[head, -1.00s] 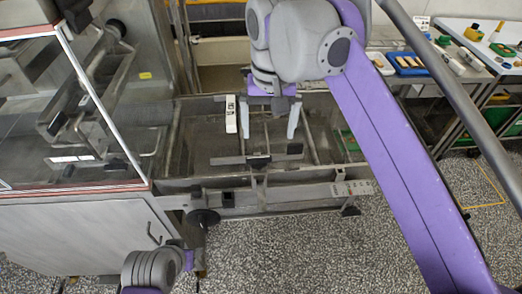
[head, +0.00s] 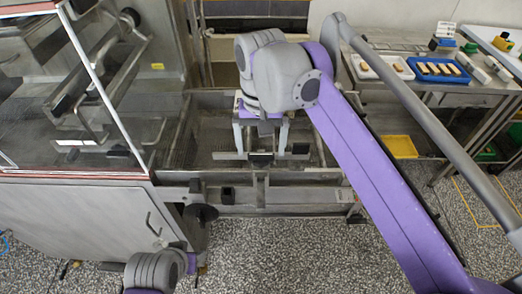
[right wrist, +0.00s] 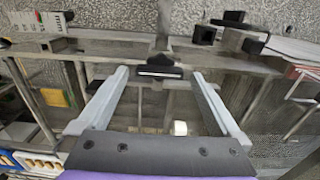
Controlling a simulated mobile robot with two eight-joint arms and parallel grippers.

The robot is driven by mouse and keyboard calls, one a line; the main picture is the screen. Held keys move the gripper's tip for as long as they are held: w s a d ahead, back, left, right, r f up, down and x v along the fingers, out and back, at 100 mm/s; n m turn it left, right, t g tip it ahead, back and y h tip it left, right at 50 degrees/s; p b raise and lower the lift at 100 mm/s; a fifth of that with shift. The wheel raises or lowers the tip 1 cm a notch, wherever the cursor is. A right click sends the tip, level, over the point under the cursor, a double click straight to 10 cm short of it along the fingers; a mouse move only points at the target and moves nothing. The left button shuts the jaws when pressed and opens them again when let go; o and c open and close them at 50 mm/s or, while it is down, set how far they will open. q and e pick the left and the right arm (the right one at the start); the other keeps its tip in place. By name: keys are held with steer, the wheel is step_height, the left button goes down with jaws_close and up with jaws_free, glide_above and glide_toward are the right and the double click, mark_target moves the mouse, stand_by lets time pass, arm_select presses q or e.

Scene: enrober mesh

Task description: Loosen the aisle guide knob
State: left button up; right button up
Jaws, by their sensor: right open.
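A black crosspiece, which appears to be the aisle guide knob (head: 262,158), sits on a thin metal stem near the front rail of the open machine bed. It also shows in the right wrist view (right wrist: 160,71). My right gripper (head: 261,151) is open above the bed, its two grey fingers pointing down. In the right wrist view, the fingertips (right wrist: 160,75) appear on either side of the knob with a gap to each. I cannot tell whether they are at its height. My left arm shows at the lower left; its fingers are not visible.
A glass-sided cabinet (head: 75,110) stands at the left, with a black disc (head: 200,212) beside it. The front rail (head: 280,197) crosses below the knob. A blue tray (head: 440,70) lies on a bench at the right. The speckled floor in front is mostly clear.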

steer(key=shift+f, duration=0.7)
steer(key=c, duration=1.2)
